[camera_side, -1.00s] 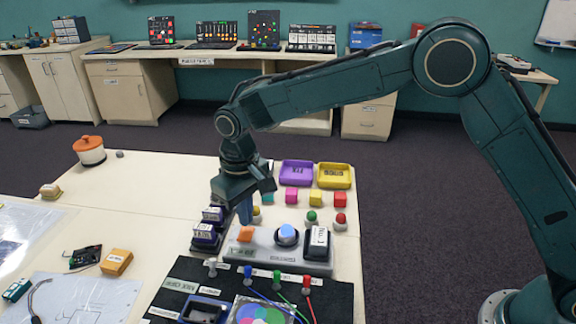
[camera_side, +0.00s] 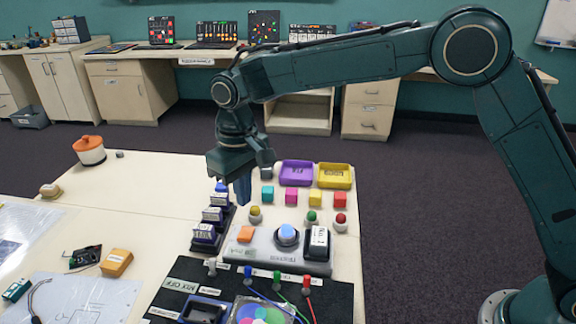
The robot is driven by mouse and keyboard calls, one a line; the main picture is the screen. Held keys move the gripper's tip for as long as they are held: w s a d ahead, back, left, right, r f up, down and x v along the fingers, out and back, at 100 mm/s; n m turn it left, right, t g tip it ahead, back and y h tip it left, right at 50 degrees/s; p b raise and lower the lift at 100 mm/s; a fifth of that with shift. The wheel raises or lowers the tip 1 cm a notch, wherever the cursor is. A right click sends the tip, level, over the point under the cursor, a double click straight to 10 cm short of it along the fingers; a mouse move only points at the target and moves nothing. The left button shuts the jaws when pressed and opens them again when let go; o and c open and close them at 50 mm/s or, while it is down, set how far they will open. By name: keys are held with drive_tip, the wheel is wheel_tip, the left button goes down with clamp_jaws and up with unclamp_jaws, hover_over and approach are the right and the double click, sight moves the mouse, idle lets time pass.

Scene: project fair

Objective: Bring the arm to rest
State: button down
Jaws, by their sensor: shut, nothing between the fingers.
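My gripper (camera_side: 243,188) points down over the far part of the work table (camera_side: 140,205). Its fingers are together with nothing between them. It hangs above the gap between a row of dark blue labelled blocks (camera_side: 212,215) on the left and the coloured cubes on the right. The grey panel (camera_side: 262,252) with a blue dome, an orange block and a white-labelled block lies in front of it, fully in view. I cannot tell the exact height of the fingertips above the table.
A purple tray (camera_side: 296,173) and a yellow tray (camera_side: 334,175) stand at the back right. Several cubes and knobs sit in front of them. An orange-lidded pot (camera_side: 89,150) stands far left. A black board (camera_side: 180,285) with coloured pegs is at the front. The left table middle is clear.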

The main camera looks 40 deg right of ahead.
idle(0.3)
drive_tip(key=s+d+r+m+t, duration=0.1)
drive_tip(key=s+d+r+t, duration=0.2)
drive_tip(key=s+d+r, duration=0.95)
drive_tip(key=s+d+f+m+t, duration=0.1)
drive_tip(key=s+d, duration=0.5)
drive_tip(key=s, duration=0.3)
drive_tip(key=s+d+f+m+t, duration=0.1)
drive_tip(key=s+d, duration=0.5)
drive_tip(key=s, duration=0.3)
drive_tip(key=shift+s+d+t, duration=0.15)
drive_tip(key=shift+d+t, duration=0.05)
drive_tip(key=shift+t, duration=0.1)
